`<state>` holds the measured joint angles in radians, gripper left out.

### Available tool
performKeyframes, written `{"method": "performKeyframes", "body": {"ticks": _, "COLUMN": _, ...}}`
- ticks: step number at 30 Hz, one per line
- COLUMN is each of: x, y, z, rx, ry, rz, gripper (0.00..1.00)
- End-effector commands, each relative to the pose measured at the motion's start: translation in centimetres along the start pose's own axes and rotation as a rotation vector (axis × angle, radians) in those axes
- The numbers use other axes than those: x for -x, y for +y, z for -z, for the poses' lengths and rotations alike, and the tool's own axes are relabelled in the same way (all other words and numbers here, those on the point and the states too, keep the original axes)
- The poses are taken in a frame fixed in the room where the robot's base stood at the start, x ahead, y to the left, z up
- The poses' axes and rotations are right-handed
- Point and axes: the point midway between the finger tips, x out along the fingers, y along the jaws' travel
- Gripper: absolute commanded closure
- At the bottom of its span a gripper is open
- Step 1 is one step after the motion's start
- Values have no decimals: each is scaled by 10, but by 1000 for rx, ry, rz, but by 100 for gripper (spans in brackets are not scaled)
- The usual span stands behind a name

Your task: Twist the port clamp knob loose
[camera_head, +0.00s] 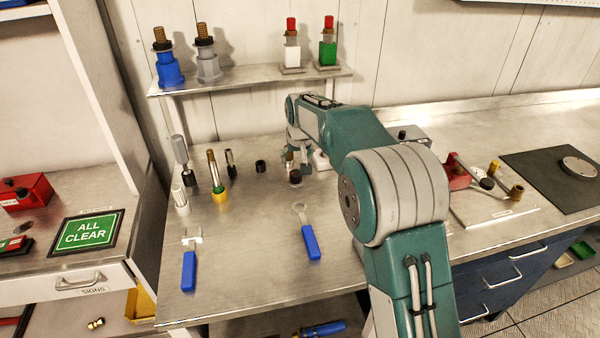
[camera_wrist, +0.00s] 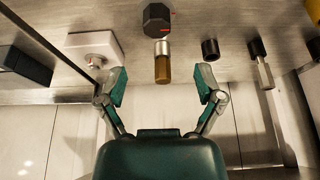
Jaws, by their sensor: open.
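My gripper (camera_head: 299,143) points down over the back of the bench. In the wrist view its two fingers (camera_wrist: 163,77) are open and apart. A silver and brown cylinder (camera_wrist: 162,66) shows between them, with no visible contact. A dark faceted knob with red marks (camera_wrist: 157,19) lies just beyond that cylinder, outside the fingers; it also shows in the head view (camera_head: 295,178). A red clamp fixture (camera_head: 457,172) stands on a pale labelled plate (camera_head: 497,216) to the right, with a black knob (camera_head: 487,184) and brass-coloured ends. I cannot tell which knob is the port clamp knob.
A white block (camera_wrist: 94,46) and a black ring (camera_wrist: 210,49) flank the cylinder. Upright tools (camera_head: 216,180) stand to the left. Two blue-handled tools (camera_head: 310,243) lie in front. A shelf (camera_head: 245,82) with bottles is behind. My arm hides part of the bench.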

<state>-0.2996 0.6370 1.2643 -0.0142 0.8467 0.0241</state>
Motion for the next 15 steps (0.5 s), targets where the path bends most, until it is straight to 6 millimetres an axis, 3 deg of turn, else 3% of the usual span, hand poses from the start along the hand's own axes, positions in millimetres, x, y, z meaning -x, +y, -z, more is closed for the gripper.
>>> {"method": "performKeyframes", "body": {"ticks": 15, "x": -86, "y": 7, "z": -2, "rx": -4, "ry": -1, "rz": 4, "gripper": 14}}
